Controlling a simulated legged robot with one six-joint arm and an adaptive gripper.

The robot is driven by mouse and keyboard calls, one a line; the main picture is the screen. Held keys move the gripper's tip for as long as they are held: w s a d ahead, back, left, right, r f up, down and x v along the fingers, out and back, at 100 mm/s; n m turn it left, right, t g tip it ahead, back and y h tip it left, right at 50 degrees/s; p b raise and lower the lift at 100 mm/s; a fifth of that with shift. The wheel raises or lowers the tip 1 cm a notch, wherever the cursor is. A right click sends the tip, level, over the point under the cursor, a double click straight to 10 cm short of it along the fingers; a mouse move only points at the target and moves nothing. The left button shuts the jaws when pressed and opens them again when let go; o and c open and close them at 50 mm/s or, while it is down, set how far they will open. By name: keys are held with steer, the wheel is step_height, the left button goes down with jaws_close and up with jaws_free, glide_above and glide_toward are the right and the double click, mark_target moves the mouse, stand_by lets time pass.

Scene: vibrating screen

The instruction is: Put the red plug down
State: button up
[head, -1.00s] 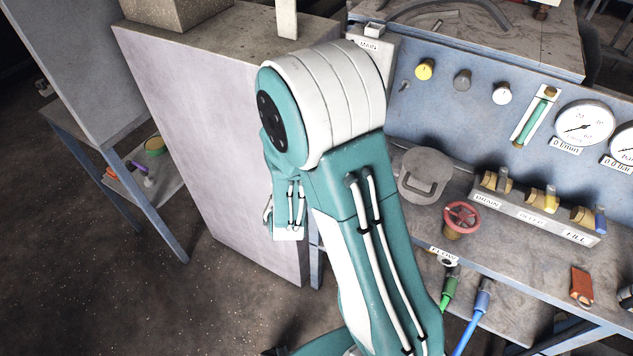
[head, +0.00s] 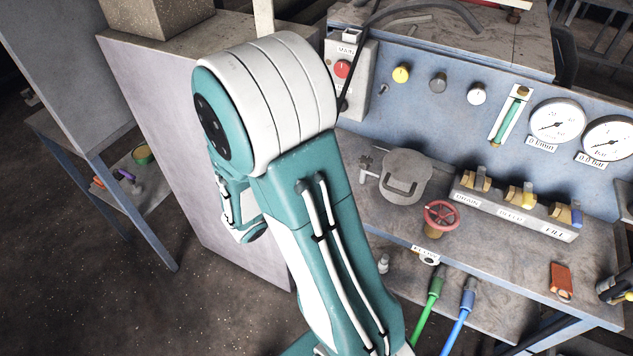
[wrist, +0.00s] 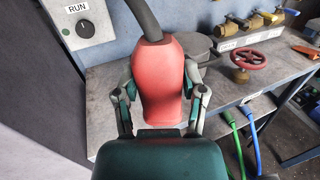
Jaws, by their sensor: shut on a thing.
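The red plug (wrist: 158,72) fills the middle of the wrist view, with a thick dark cable leaving its top. My gripper (wrist: 161,92) is shut on it, with one finger against each side. The plug appears in front of the grey worktop (wrist: 102,100); whether it touches the top cannot be told. In the head view my arm hides the gripper and the plug. A dark cable (head: 375,22) there runs over the panel top and down behind my arm.
A box marked RUN (wrist: 73,12) is at the wrist view's upper left. A red handwheel (head: 441,214), a grey round lid (head: 405,177), a valve block (head: 515,208) and an orange tag (head: 562,280) occupy the bench. Green (head: 428,303) and blue (head: 460,312) hoses hang at its front.

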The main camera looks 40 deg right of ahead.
steer(key=shift+d+f, duration=0.1)
steer(key=shift+d, duration=0.1)
steer(key=w+d+f, duration=0.2)
steer(key=w+f, duration=0.1)
steer(key=w+d+f, duration=0.3)
steer(key=w, duration=0.1)
steer(key=w+d+f, duration=0.2)
steer(key=w+f, duration=0.1)
steer(key=w, duration=0.1)
steer(key=shift+d+f, duration=0.35)
steer(key=shift+d, duration=0.05)
steer(key=shift+f, duration=1.55)
steer(key=shift+f, duration=0.1)
steer(key=o, duration=1.1)
steer(key=shift+o, duration=0.2)
